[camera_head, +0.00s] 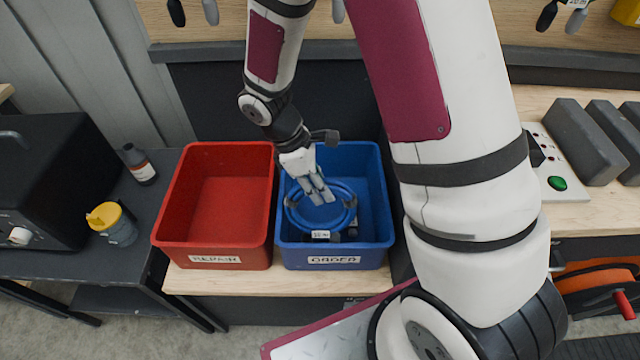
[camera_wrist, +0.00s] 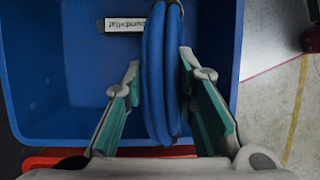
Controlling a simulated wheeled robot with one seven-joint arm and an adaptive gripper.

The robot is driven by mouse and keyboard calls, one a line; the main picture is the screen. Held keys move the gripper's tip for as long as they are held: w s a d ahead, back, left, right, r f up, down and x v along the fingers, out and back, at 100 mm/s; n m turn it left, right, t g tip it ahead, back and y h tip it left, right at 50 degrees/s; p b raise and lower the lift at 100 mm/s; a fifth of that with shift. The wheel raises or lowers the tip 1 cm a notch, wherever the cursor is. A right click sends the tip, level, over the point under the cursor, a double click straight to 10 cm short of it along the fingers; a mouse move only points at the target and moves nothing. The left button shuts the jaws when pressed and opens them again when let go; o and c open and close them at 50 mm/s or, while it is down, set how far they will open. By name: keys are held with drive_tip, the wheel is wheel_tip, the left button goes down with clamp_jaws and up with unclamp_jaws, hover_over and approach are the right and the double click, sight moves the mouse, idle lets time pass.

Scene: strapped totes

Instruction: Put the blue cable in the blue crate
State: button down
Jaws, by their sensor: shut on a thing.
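The blue cable (camera_head: 350,213) is a coiled ring with dark ties. In the head view it is inside the blue crate's outline (camera_head: 378,255), which is labelled "ORDER". My gripper (camera_head: 322,196) reaches down into the crate from above and is shut on the coil. In the wrist view the cable (camera_wrist: 162,75) stands upright between the two green-padded fingers (camera_wrist: 160,92), with the blue crate (camera_wrist: 55,60) behind it. I cannot tell whether the coil touches the crate floor.
A red crate (camera_head: 168,222) labelled "REPAIR" stands directly left of the blue one and looks empty. A white label and a dark piece (camera_head: 349,236) show at the coil's front. A yellow-topped container (camera_head: 108,217) and a bottle (camera_head: 139,163) stand on the left table.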

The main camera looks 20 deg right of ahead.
drive_tip(key=shift+f, duration=0.4)
idle(0.4)
drive_tip(key=c, duration=1.2)
unclamp_jaws()
drive_tip(key=shift+c, duration=0.2)
drive_tip(key=v, duration=1.1)
drive_tip(key=shift+w+a+r, duration=0.1)
drive_tip(key=shift+r, duration=0.4)
